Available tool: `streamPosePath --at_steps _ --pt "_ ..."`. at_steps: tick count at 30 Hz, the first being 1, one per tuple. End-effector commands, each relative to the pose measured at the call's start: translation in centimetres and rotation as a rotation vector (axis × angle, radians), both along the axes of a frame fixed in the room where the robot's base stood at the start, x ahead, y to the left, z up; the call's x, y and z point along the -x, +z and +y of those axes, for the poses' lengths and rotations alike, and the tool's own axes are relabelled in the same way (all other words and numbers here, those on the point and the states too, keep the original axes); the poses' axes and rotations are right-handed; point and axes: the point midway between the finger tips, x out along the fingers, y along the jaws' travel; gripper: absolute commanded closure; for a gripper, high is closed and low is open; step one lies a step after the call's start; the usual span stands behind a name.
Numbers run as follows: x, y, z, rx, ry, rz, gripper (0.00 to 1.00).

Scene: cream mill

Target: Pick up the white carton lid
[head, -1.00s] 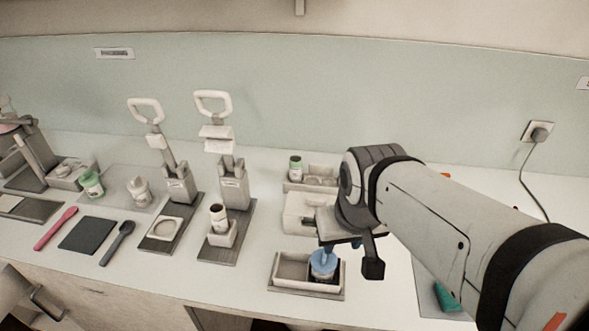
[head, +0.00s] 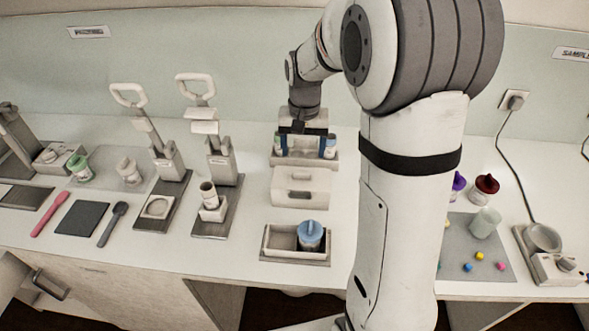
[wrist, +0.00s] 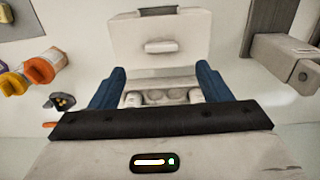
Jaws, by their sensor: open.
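The white carton lid (head: 300,184) appears as a pale flat block with a raised grip, behind the front tray on the counter. The wrist view shows its flat top (wrist: 125,38) and the short bar grip on it, beyond my fingertips. I cannot tell where lid and carton meet. My gripper (head: 304,146) is open, its blue fingers apart and pointing down over the rear rack. In the wrist view my gripper (wrist: 162,76) has nothing held between its fingers. The lid lies apart from the fingers, nearer the counter's front.
The rear rack (head: 328,163) is under my gripper. The front tray (head: 281,256) holds a blue-lidded jar (head: 311,237). A lever press (head: 222,170) stands left of the lid. Purple- and red-lidded jars, the red one (head: 486,187), stand right of my arm.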

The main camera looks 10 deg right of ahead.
Motion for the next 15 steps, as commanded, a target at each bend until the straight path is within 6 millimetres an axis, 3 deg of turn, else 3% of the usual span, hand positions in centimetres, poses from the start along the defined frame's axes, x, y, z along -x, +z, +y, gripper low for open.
streamPosePath --at_steps 4,15 --pt "-0.6 -1.1 0.0 0.0 -0.009 0.01 0.29" --pt "-0.1 -5.5 0.2 0.0 -0.008 0.014 0.29"
